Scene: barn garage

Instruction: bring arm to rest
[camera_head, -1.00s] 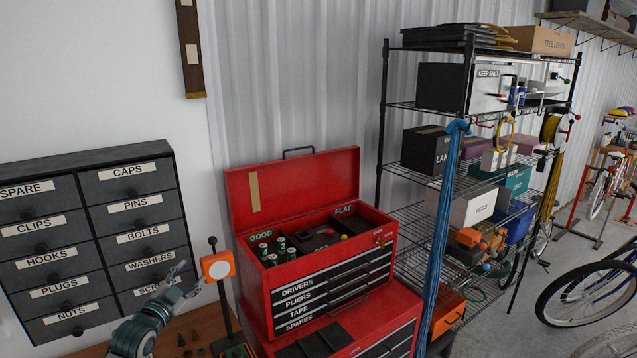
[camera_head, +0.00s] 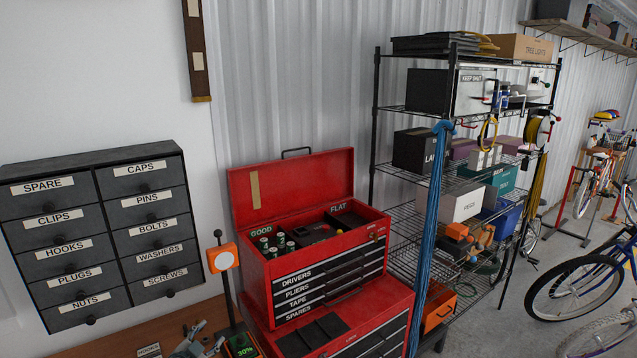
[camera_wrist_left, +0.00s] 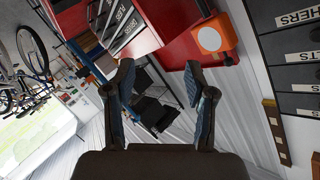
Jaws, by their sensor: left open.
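My left gripper (camera_head: 209,337) is at the bottom edge of the head view, low in front of the wooden bench, and only its top part shows. In the left wrist view its two fingers (camera_wrist_left: 160,70) are spread apart with nothing between them. The orange block with a white disc (camera_head: 222,258) stands on a black post just above and right of the gripper; it also shows in the wrist view (camera_wrist_left: 209,39). My right gripper is not in view.
The bench (camera_head: 130,338) carries a small device with a green display (camera_head: 240,345). A labelled drawer cabinet (camera_head: 98,232) hangs on the wall at left. A red toolbox (camera_head: 262,285) is at centre, with a loaded wire shelf (camera_head: 383,168) right of it.

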